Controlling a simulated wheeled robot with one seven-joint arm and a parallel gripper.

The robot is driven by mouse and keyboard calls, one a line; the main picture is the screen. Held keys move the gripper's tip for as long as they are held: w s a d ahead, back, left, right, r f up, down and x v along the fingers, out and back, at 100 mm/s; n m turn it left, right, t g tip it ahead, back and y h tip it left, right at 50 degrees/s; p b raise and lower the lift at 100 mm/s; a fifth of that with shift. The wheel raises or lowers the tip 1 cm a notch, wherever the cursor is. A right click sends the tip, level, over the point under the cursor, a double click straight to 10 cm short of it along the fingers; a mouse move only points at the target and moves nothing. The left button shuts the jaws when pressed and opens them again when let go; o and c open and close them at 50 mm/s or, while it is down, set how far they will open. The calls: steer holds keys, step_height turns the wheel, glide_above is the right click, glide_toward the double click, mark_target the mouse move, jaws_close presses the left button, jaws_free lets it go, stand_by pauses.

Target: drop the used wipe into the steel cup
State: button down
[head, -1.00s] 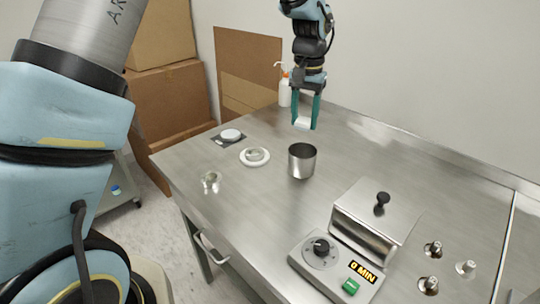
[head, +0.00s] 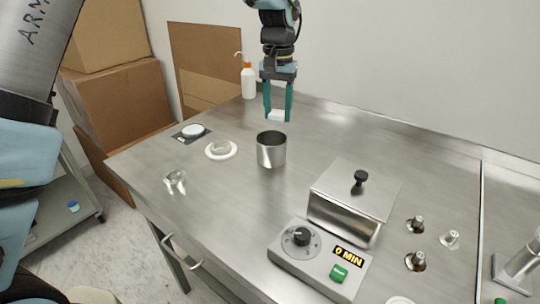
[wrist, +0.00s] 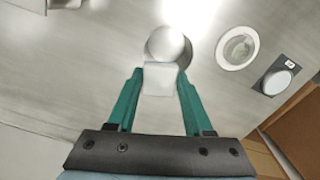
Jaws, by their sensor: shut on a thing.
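My gripper (head: 278,116) is shut on a white wipe (head: 277,115), held between its green fingers above the table. The wipe also shows in the wrist view (wrist: 159,79). The steel cup (head: 271,152) stands upright and open on the table, just below the wipe in the head view. In the wrist view the cup (wrist: 168,44) lies just beyond the fingertips, and the wipe hides part of its near side. The wipe is above the cup and outside it. I cannot tell whether it is straight over the opening.
A white dish with a glass piece (head: 221,150) and a dark pad with a white disc (head: 192,131) lie left of the cup. A clear glass item (head: 175,181) is near the left edge. A lidded steel box (head: 354,203) with a dial panel (head: 318,261) stands front right.

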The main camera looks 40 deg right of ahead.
steer(key=shift+c, duration=1.1)
jaws_free()
step_height(320, 180, up, 11)
steer(key=b, duration=0.1)
steer(key=shift+f+b, duration=0.15)
steer(key=shift+b, duration=0.2)
